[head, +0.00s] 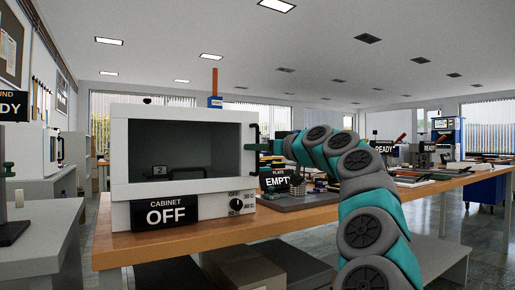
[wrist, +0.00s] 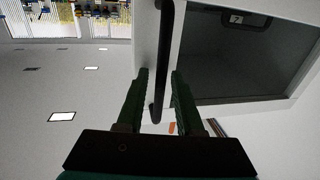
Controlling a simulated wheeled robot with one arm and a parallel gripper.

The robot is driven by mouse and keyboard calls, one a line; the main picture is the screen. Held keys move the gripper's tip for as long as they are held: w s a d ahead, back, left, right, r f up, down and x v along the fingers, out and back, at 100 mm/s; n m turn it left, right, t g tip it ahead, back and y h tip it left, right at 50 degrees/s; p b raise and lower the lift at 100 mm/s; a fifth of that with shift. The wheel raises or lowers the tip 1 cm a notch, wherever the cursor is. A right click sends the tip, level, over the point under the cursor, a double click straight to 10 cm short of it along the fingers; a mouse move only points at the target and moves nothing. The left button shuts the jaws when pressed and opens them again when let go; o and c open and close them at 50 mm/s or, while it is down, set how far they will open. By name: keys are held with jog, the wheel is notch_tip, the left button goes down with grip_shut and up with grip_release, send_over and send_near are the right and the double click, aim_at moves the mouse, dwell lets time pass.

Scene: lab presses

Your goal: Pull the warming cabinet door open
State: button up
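The warming cabinet (head: 120,150) is a white box on the wooden bench in the head view, with a dark window in its door (head: 184,189). The door looks shut. A black vertical bar handle (head: 257,133) is at the door's right edge; it also shows in the wrist view (wrist: 165,40). My gripper (head: 266,147) is at the handle, reaching in from the right. In the wrist view my gripper's green fingers (wrist: 160,75) are apart, one on each side of the bar, with gaps visible. Whether either finger touches the bar is unclear.
A "CABINET OFF" sign (head: 166,211) and a dial (head: 237,205) are on the cabinet's lower front. A "PLATE EMPTY" sign (head: 277,181) and small items stand right of the cabinet on the bench (head: 190,240). The space in front of the door looks clear.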

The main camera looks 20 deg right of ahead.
grip_shut()
dwell(1.1)
